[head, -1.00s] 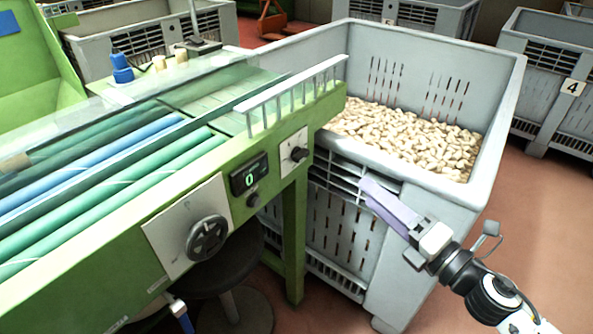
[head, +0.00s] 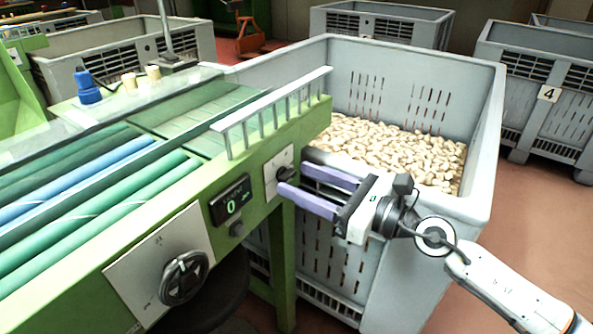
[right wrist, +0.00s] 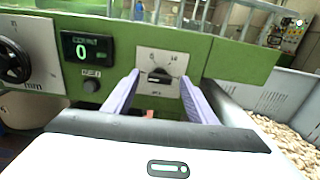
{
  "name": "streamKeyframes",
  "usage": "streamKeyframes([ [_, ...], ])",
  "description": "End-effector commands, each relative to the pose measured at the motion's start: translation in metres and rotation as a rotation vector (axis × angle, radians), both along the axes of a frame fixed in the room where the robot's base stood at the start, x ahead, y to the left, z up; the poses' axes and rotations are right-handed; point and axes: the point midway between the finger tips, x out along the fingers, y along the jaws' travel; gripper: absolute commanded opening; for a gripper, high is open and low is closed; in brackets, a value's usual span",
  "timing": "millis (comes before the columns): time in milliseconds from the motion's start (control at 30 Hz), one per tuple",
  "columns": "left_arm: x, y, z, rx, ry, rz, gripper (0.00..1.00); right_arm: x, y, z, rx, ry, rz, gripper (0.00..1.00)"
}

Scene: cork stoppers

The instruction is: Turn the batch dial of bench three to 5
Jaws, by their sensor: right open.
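The batch dial is a small black knob (right wrist: 159,75) on a pale plate (right wrist: 162,62) at the right end of the green bench (head: 262,155). It also shows in the head view (head: 285,174), partly covered by a fingertip. The numbers on its plate are too small to read surely. My right gripper (head: 294,181) is open, and its two lilac fingers point at the plate. In the right wrist view the fingers (right wrist: 157,82) stand on either side of the knob. I cannot tell whether they touch it. My left gripper is not in view.
A display (head: 231,200) reading 0 has a small black button (head: 237,229) below it. A larger black handwheel (head: 184,277) sits further left. A grey crate (head: 480,140) of corks (head: 400,150) stands close behind and right of my gripper. A crate marked 4 (head: 548,93) is at the right.

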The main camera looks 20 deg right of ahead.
Motion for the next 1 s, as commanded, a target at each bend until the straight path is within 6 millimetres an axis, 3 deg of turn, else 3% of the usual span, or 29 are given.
streamKeyframes([
  [200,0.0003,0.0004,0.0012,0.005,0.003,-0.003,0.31,0.0144,0.011,0.0003,0.003,0.0,-0.001,0.52],
  [467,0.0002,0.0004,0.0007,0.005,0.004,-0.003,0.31,0.0156,0.0119,-0.0009,0.001,0.001,-0.001,0.52],
  [500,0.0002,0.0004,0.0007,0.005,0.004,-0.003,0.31,0.0155,0.0118,-0.0008,0.001,0.001,-0.001,0.5],
  [733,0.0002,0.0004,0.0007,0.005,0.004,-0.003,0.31,0.0153,0.0117,-0.0007,0.002,0.001,-0.001,0.11],
  [1000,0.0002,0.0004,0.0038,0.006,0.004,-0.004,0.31,0.0154,0.0115,0.0002,0.021,0.017,-0.001,0.1],
])
